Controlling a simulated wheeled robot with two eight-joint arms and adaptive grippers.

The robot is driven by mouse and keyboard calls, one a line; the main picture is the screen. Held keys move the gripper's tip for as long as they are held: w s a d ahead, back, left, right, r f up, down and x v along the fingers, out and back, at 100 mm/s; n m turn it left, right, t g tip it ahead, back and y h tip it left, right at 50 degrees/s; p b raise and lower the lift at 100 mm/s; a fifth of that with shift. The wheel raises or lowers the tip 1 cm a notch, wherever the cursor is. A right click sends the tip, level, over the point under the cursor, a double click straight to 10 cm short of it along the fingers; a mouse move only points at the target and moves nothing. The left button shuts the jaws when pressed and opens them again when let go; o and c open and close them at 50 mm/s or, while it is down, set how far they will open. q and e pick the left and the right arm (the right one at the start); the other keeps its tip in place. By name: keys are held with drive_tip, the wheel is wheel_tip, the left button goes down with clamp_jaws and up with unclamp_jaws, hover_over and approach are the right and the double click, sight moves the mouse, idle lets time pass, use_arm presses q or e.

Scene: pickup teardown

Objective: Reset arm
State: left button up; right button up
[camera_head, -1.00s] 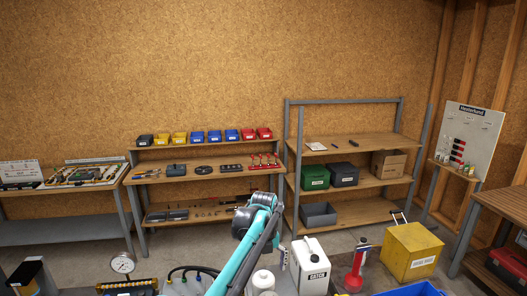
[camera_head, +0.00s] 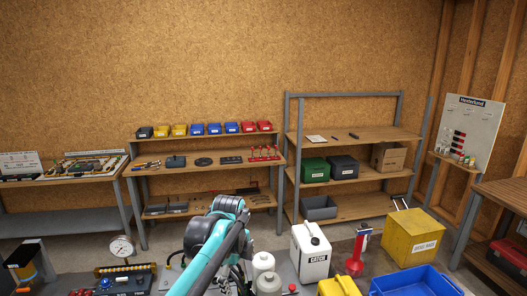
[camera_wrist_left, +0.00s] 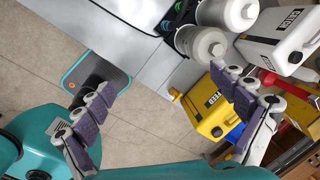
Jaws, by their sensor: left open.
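My left arm (camera_head: 222,232), teal and dark grey, rises from the bottom of the head view, in front of the workbench. My left gripper (camera_wrist_left: 165,112) shows in the left wrist view with its two purple-padded fingers wide apart. Nothing is between the fingers; tiled floor and the edge of a grey surface show beyond them. In the head view its fingers are largely hidden by the arm. My right gripper is in neither view now.
White canisters (camera_head: 263,268), a white CATCH can (camera_head: 311,252), a yellow can (camera_head: 340,287) and a blue bin (camera_head: 415,283) stand right of the arm. A pressure gauge (camera_head: 122,248) stands at left. Shelves (camera_head: 350,135) line the back wall.

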use_arm(q)
drive_tip(key=s+a+f+n+t+b, duration=0.2)
drive_tip(key=s+a+f+n+b, duration=0.3)
drive_tip(key=s+f+n+b, duration=0.3)
drive_tip(key=s+a+f+n+t+b, duration=0.3)
drive_tip(key=s+a+f+n+b, duration=0.2)
drive_tip(key=s+f+n, duration=1)
drive_tip(key=b, duration=0.3)
drive_tip(key=shift+s+a+f, duration=0.15)
drive_tip(key=shift+a+f, duration=0.05)
drive_tip(key=shift+a, duration=0.2)
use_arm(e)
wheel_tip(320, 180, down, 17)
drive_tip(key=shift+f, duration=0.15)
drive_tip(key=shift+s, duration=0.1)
